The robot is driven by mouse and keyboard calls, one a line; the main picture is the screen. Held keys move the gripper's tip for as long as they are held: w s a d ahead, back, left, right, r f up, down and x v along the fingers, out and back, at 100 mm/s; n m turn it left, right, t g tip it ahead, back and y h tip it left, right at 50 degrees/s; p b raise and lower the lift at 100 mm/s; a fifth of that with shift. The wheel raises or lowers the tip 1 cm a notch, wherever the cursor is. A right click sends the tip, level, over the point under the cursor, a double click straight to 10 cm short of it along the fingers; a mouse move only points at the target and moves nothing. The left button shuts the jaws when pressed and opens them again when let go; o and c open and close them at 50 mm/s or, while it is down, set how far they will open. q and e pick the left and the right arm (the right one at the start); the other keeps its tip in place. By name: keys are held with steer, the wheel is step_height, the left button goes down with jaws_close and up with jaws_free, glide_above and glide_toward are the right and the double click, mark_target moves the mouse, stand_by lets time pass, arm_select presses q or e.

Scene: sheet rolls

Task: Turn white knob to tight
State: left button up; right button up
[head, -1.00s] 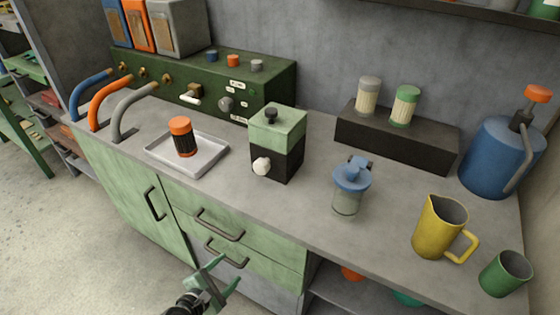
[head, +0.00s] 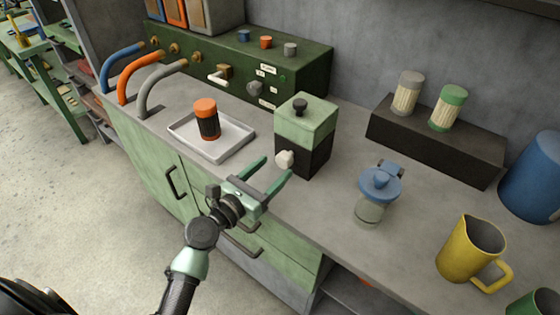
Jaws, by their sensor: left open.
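A white knob (head: 285,158) sticks out of the front of a box with a green top and black lower part (head: 305,136) on the grey counter. My left gripper (head: 277,168) comes up from below, in front of the counter drawers. Its two green fingers are spread and empty, pointing up toward the knob, which shows just beyond the tips. I cannot tell how much depth lies between the tips and the knob. Any tightness marking on the knob is too small to read. My right gripper is not in view.
A white tray (head: 178,126) with an orange-capped jar (head: 207,118) stands left of the box. A blue-lidded jar (head: 378,190) and a yellow jug (head: 470,248) stand to the right. A green panel with knobs and a white lever (head: 218,78) is behind.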

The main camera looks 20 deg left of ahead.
mark_target(281, 163)
arm_select(q)
steer(key=x, duration=0.2)
steer(key=shift+w+d+f, duration=0.1)
steer(key=shift+w+d, duration=0.05)
steer(key=shift+w, duration=0.15)
steer(key=shift+w+d, duration=0.1)
steer(key=shift+w, duration=0.15)
jaws_close()
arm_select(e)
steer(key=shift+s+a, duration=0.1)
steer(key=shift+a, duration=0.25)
